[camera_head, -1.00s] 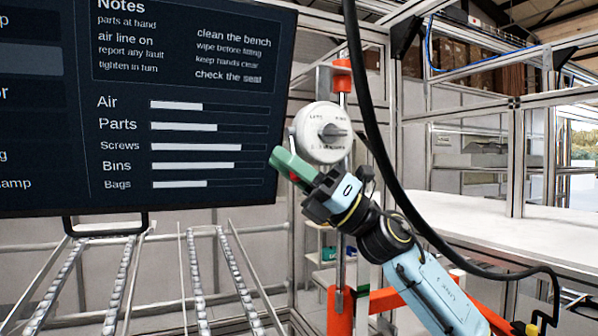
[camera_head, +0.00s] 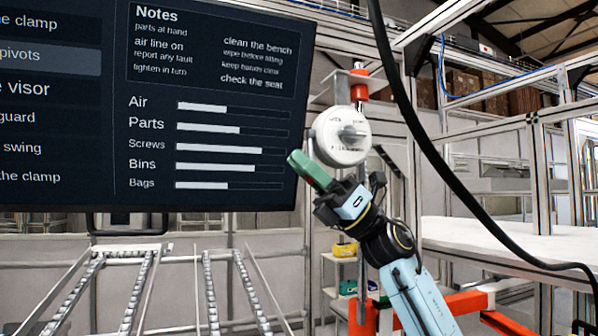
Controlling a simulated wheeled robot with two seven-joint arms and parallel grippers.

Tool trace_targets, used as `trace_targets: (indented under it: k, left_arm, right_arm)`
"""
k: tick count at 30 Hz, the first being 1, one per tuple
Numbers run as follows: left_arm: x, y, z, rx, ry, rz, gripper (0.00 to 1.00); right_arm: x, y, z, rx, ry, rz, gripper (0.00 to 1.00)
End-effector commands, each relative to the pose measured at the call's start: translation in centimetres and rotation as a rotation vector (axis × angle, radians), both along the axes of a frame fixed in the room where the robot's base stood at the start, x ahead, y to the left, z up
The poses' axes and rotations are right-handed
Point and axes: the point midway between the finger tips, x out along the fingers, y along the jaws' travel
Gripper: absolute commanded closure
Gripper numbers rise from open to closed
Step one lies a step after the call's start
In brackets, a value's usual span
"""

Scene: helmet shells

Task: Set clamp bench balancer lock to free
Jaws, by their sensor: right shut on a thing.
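The balancer (camera_head: 341,137) is a round white drum with a grey pointer knob (camera_head: 353,134) on its face, hanging on the upright post. Small lettering runs around its face, too small to read. My right gripper (camera_head: 328,187) is below and left of the drum, shut on a green piece (camera_head: 309,169). The green piece tilts up to the left, beside the drum's lower left edge; I cannot tell whether it touches the drum or is joined to it. My left gripper is not in view.
A dark screen (camera_head: 150,195) with notes and bars fills the upper left. Roller rails (camera_head: 210,285) lie below it. A black hose (camera_head: 420,140) hangs in a curve close to the right of the drum. A white bench top (camera_head: 490,240) is at the right.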

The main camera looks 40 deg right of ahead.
Motion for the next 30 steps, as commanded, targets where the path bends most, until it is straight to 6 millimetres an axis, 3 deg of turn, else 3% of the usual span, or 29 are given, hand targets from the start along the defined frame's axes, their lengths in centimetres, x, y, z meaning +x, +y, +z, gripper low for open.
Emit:
trace_targets:
  k: [5, 6, 11, 20, 30]
  left_arm:
    - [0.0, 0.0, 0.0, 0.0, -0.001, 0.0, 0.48]
    - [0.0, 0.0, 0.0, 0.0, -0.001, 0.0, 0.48]
    - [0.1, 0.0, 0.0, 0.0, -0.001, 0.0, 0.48]
    - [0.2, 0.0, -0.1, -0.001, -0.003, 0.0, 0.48]
    - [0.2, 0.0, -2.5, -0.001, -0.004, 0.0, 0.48]
  right_arm:
    - [0.0, 0.1, 0.0, -0.002, -0.001, 0.002, 1.0]
    - [0.0, 0.1, 0.0, -0.002, -0.001, 0.002, 0.79]
    - [0.0, 0.1, 0.0, -0.001, -0.001, 0.003, 0.59]
    - [0.0, 0.0, -0.2, -0.001, 0.0, 0.001, 0.59]
    - [-1.9, -3.2, -3.8, -0.001, 0.003, 0.001, 0.59]
